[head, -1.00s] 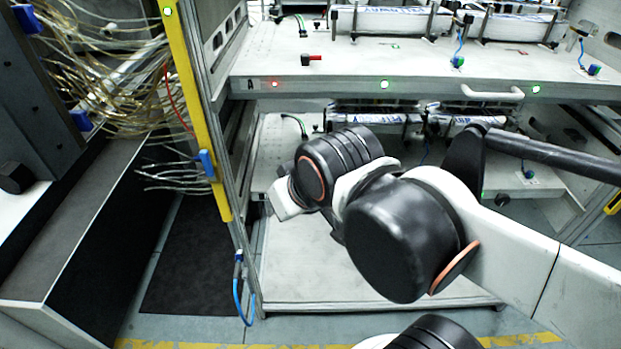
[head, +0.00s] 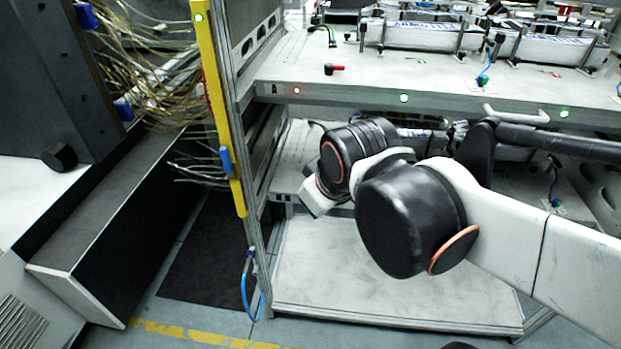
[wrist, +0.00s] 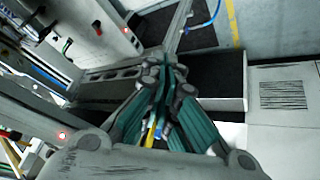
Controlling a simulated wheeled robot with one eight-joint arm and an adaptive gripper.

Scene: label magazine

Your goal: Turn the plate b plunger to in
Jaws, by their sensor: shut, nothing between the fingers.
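The upper plate, marked A (head: 345,90), carries a black plunger with a red end (head: 334,69).
A yellow post (head: 220,110) with a blue clip and loose wires stands left of the rack. A handle (head: 530,113) sticks out from the upper plate's front. The dark mat (head: 208,260) on the floor is clear.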

